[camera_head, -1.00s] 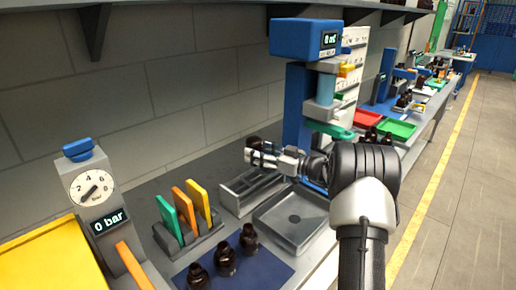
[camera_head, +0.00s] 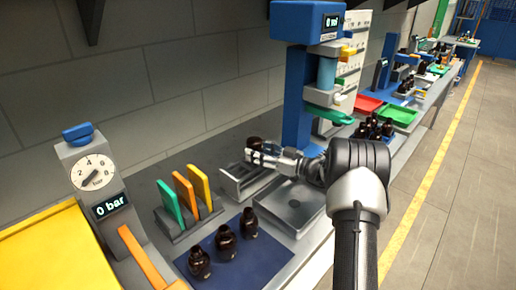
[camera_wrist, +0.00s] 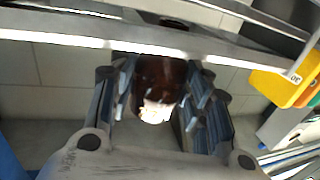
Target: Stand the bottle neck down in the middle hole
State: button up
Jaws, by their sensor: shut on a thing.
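My gripper (camera_head: 263,157) is shut on a dark amber bottle (camera_head: 254,144), held over the grey rack (camera_head: 235,184). In the wrist view the bottle (camera_wrist: 160,85) sits between the two finger pads, with a pale patch at its near end. Which way its neck points is hard to tell. The rack has long slots or openings in the head view; the middle hole is hidden beneath the gripper or too small to make out. A grey bar (camera_wrist: 150,42) crosses in front of the bottle in the wrist view.
Several amber bottles stand on a blue mat (camera_head: 268,255) at the front. A grey tray (camera_head: 318,203) lies right of the rack. Green, orange and yellow plates (camera_head: 185,193) stand to its left. A blue press column (camera_head: 297,95) rises behind the arm.

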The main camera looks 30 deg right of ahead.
jog(key=shift+f, duration=0.95)
jog(key=shift+s+a+f, duration=0.1)
jog(key=shift+s+f, duration=0.05)
jog(key=shift+f, duration=0.45)
jog(key=o, duration=2)
jog(key=shift+f, duration=0.2)
jog(key=shift+o, duration=0.3)
jog(key=shift+r, duration=6)
